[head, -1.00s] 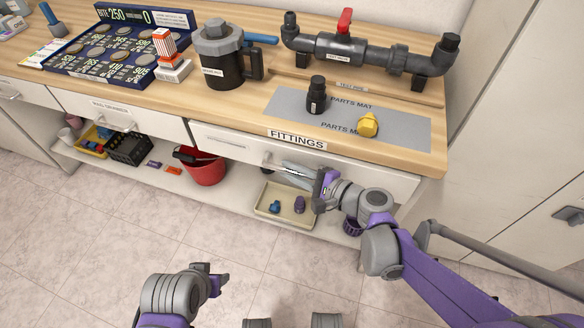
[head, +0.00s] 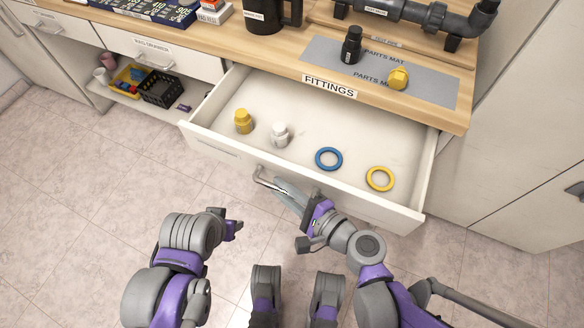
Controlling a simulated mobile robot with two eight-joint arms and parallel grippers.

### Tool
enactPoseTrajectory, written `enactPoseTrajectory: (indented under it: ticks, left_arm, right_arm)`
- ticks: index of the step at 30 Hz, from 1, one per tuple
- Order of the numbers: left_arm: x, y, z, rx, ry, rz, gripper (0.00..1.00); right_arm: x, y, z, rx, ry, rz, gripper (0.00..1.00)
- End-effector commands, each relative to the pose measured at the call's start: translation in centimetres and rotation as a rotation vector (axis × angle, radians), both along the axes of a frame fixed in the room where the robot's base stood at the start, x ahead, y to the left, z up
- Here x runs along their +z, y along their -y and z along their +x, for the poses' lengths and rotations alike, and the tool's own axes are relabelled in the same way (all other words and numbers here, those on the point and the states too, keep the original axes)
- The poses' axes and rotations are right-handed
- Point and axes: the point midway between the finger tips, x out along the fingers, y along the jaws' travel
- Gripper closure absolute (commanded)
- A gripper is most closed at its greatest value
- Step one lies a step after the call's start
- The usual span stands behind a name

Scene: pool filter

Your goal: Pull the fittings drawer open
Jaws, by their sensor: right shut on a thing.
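The fittings drawer (head: 300,182) is pulled well out from under the worktop, below the FITTINGS label (head: 329,87). Inside it lie a yellow fitting (head: 243,121), a white fitting (head: 280,134), a blue ring (head: 328,149) and a yellow ring (head: 380,169), apart from each other. My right gripper (head: 283,190) is shut on the drawer handle (head: 262,178) at the drawer's front. My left gripper (head: 234,229) hangs over the floor, left of the handle and apart from the drawer; its finger gap does not show clearly.
A dark pipe assembly (head: 420,16) stands behind. At left, a shelf holds a black crate (head: 163,88). Tiled floor lies around the open drawer.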

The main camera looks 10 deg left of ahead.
Motion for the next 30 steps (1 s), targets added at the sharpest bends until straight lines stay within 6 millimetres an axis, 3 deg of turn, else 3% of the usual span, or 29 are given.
enactPoseTrajectory:
  ticks: [6, 19, 20, 22, 30]
  left_arm:
    - [0.2, 0.0, 0.0, 0.000, 0.001, 0.000, 0.50]
    - [0.2, 0.0, 0.0, 0.000, 0.001, 0.000, 0.50]
    - [0.2, 0.0, 0.0, 0.000, 0.001, 0.000, 0.50]
    - [0.2, 0.0, 0.0, 0.000, 0.001, 0.000, 0.50]
    - [0.2, 0.0, 0.0, 0.000, 0.001, 0.000, 0.50]
  right_arm:
    - [0.0, -0.6, -1.7, 0.001, 0.000, 0.001, 1.00]
    - [0.0, -0.7, -2.0, 0.000, -0.001, 0.001, 1.00]
    - [0.0, -0.7, -2.0, 0.000, -0.001, 0.001, 0.78]
    - [0.0, -0.7, -2.0, 0.000, -0.001, 0.001, 0.68]
    - [0.0, -0.7, -2.0, 0.000, 0.000, 0.000, 0.68]
